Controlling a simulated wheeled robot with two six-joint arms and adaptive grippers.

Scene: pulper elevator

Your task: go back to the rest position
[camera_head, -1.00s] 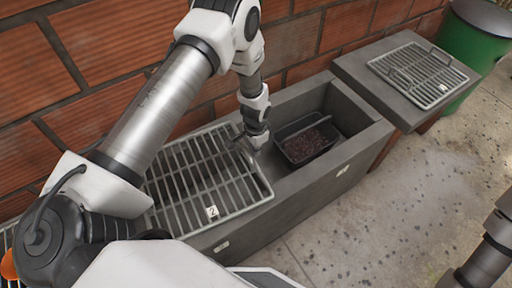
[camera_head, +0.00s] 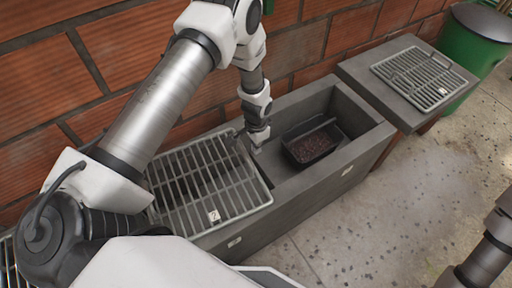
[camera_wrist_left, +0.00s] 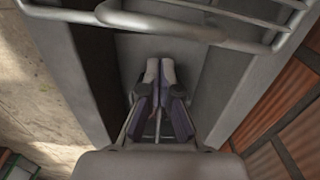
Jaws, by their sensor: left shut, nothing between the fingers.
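My left arm reaches in from the left over the trough. My right arm shows only in part at the right edge, and its gripper is out of the picture.
The metal grate (camera_head: 213,214) covers the left part of the concrete trough (camera_head: 306,205). A black tray (camera_head: 312,145) of dark beans sits in the open basin. Another grate (camera_head: 425,77) lies on the right slab. A green bin (camera_head: 474,50) stands behind. The floor in front is clear.

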